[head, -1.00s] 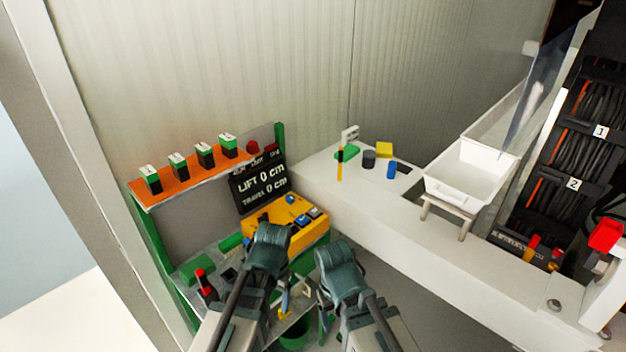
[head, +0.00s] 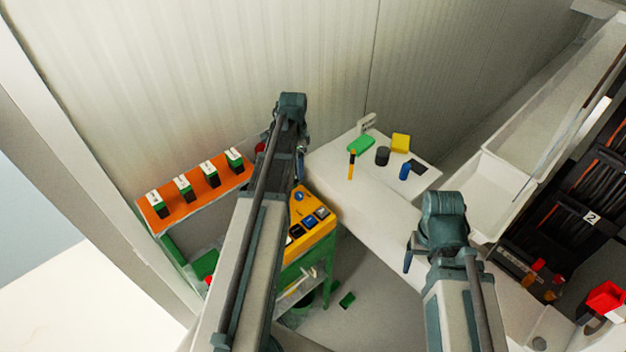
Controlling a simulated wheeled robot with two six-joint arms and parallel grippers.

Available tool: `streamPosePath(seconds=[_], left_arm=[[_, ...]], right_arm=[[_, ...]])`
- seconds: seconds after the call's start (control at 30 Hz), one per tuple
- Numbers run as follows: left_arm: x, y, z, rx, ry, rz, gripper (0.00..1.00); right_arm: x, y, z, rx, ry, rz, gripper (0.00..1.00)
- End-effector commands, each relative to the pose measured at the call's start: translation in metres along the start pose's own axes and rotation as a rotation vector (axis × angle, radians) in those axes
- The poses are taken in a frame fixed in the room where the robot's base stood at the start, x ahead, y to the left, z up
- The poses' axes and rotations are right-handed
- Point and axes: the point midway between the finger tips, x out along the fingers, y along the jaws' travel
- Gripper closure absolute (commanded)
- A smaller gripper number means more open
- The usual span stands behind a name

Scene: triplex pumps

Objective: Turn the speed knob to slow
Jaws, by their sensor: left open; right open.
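The yellow control box (head: 316,222) stands on the green cart below the middle of the head view. A small blue knob (head: 299,196) shows on its upper face, with a row of blue and dark buttons near its front edge. I cannot read which control is the speed knob. My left arm crosses in front of the box's left side and hides part of it. My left gripper (head: 300,165) is open, mostly hidden by its wrist, above and beyond the box. My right gripper (head: 408,257) is open and empty, right of the box, over the white bench and largely hidden.
An orange shelf (head: 222,189) with several green-black switches stands at left. The white bench (head: 340,190) holds a green block (head: 361,144), a yellow block (head: 400,142), a dark cylinder (head: 382,156) and a blue cylinder (head: 405,170). A white tray (head: 498,172) is at right.

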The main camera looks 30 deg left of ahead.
Motion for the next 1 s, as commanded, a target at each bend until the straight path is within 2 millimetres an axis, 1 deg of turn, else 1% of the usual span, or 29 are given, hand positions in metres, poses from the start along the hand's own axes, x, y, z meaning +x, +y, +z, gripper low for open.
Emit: streamPosePath(seconds=[0.07,0.27,0.47,0.67,1.0], left_arm=[[-0.003,-0.004,0.003,0.003,0.001,0.0,0.3],[0.001,-0.003,0.003,0.004,0.001,0.0,0.3],[0.013,-0.003,0.002,0.004,0.001,0.0,0.3],[0.037,-0.003,0.002,0.004,0.001,0.0,0.3],[0.086,-0.003,0.002,0.003,0.001,0.0,0.3]], right_arm=[[-0.003,0.0,0.0,0.0,0.0,0.0,0.25],[0.001,0.0,0.0,0.0,0.0,0.0,0.25],[0.013,-0.001,-0.001,0.001,0.001,0.0,0.25],[0.037,-0.003,-0.003,0.002,0.001,0.0,0.25],[0.085,-0.008,-0.005,-0.009,0.001,0.002,0.25]])
